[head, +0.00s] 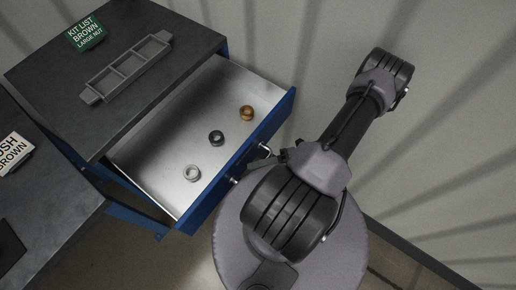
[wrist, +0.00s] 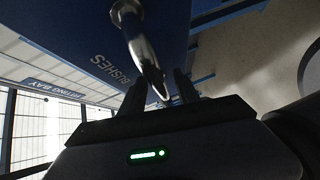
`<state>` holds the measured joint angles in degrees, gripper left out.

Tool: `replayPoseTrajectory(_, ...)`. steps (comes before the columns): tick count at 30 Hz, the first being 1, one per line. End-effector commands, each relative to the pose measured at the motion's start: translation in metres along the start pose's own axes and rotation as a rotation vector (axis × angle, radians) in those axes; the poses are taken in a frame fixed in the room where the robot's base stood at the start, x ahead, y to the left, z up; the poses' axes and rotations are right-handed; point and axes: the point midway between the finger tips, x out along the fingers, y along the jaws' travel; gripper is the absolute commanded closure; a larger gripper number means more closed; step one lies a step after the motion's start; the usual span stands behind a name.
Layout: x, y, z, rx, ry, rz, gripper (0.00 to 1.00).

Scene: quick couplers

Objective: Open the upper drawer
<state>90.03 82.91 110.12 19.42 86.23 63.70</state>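The upper drawer (head: 150,165) is pulled well out of the dark-topped cabinet in the head view. Its blue front also fills the top of the wrist view (wrist: 70,35), with an upside-down BUSHES label. A bright metal bar handle (wrist: 147,58) sticks out from that front; its ends also show in the head view (head: 264,147). My gripper (wrist: 164,82) is at the handle, its two dark fingers apart, with the bar between them and a gap showing on the right. In the head view my arm mostly hides the gripper.
In the drawer lie a brown ring (head: 246,113), a dark ring (head: 216,138) and a pale ring (head: 191,173). A grey compartment tray (head: 127,68) and a green kit list sign (head: 85,34) are on the cabinet top. A wall (head: 430,150) stands at the right.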

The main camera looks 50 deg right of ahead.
Motion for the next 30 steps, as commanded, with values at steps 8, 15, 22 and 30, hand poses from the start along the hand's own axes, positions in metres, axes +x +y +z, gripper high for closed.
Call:
replayPoseTrajectory(8,0.0,0.0,0.0,0.0,0.001,0.0,0.62)
replayPoseTrajectory(15,-0.022,0.002,0.0,-0.001,-0.003,-0.001,0.62)
replayPoseTrajectory(22,-0.086,0.002,0.0,-0.002,-0.003,-0.002,0.62)
replayPoseTrajectory(30,-0.12,0.0,0.0,0.001,0.0,0.0,0.62)
